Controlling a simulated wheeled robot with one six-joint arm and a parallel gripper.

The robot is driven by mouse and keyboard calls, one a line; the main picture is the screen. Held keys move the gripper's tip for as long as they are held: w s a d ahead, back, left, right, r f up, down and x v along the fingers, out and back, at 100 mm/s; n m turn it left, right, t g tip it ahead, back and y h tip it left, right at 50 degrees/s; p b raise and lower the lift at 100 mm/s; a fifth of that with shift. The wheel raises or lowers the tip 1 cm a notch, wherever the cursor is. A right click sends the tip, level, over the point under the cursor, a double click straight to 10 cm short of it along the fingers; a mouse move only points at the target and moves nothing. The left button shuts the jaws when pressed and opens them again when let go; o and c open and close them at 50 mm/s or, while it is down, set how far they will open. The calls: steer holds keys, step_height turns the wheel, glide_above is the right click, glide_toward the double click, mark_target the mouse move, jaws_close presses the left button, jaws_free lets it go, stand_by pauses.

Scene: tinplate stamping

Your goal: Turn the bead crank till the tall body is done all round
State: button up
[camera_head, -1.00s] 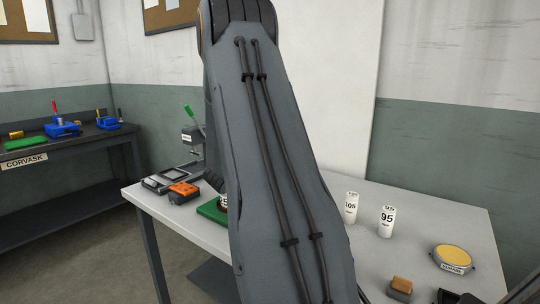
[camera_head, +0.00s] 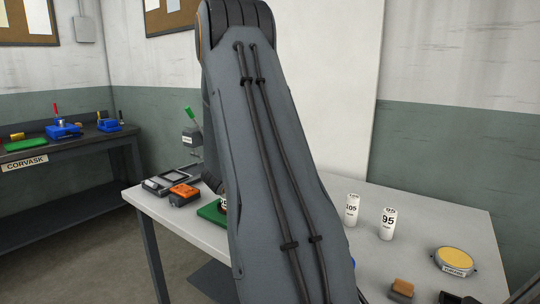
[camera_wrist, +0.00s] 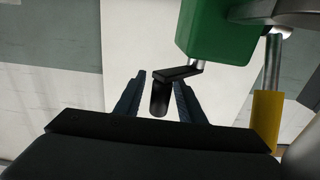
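In the wrist view a green machine housing (camera_wrist: 217,30) carries a black crank (camera_wrist: 180,73) with a dark round handle (camera_wrist: 159,98). My gripper (camera_wrist: 160,78) is open, with one finger on each side of the handle in the picture and a gap showing on both sides. I cannot tell whether the handle lies fully between the fingers in depth. A yellow grip (camera_wrist: 265,120) on a silver rod (camera_wrist: 272,62) stands to the right of the crank. In the head view my arm hides the crank and gripper. I cannot make out the tall body for sure.
On the table (camera_head: 460,220) stand white cylinders marked 105 (camera_head: 352,209) and 95 (camera_head: 388,224). A round yellow-topped pad (camera_head: 455,260) and a brown block (camera_head: 403,287) lie at right. An orange device (camera_head: 184,194) and green mat (camera_head: 209,211) lie left.

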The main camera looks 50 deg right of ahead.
steer(key=a+b, duration=0.1)
steer(key=a, duration=0.6)
steer(key=shift+s+a, duration=0.4)
